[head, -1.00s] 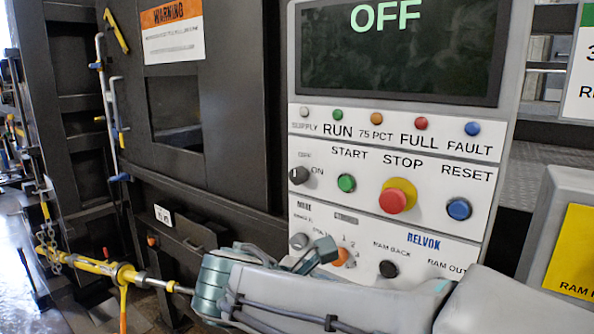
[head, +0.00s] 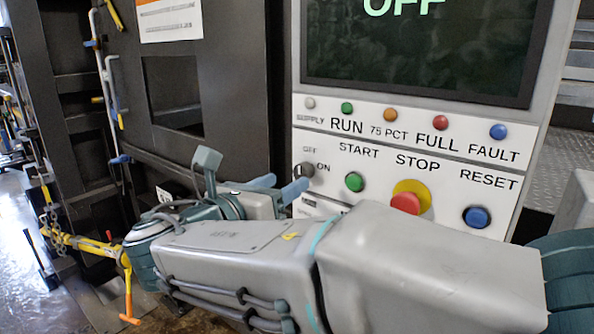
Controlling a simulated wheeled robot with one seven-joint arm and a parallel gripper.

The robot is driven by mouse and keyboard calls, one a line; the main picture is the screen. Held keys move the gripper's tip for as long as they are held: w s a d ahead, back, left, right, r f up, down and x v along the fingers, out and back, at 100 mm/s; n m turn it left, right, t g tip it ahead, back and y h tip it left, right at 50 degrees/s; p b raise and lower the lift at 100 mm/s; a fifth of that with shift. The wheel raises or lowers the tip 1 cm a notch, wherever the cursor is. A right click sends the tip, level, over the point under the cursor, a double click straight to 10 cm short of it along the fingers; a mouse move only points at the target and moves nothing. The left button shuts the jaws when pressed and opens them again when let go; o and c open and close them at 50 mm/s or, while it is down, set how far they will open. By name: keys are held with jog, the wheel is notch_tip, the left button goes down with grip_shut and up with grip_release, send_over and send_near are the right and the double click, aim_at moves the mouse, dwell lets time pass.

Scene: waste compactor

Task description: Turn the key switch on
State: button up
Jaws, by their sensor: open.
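The key switch (head: 304,170) is a small round dark grey knob at the left of the white panel, beside the OFF and ON labels. Its slot is too small to read its exact angle. The screen (head: 420,45) above shows OFF in green letters. My gripper (head: 287,184) is just below and left of the key switch, its two blue-grey fingers pointing right toward the panel. The fingers are apart with nothing between them. One fingertip shows close under the knob in the picture; I cannot tell whether they touch.
A green START button (head: 354,182), a red STOP button (head: 406,203) on a yellow collar and a blue RESET button (head: 477,217) lie right of the switch. My arm hides the lower panel. A yellow bar with an orange handle (head: 129,296) stands at lower left.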

aim_at(300, 174)
jog(key=x, duration=0.5)
jog(key=shift+w+p, duration=0.1)
jog(key=shift+p, duration=0.25)
jog(key=c, duration=1)
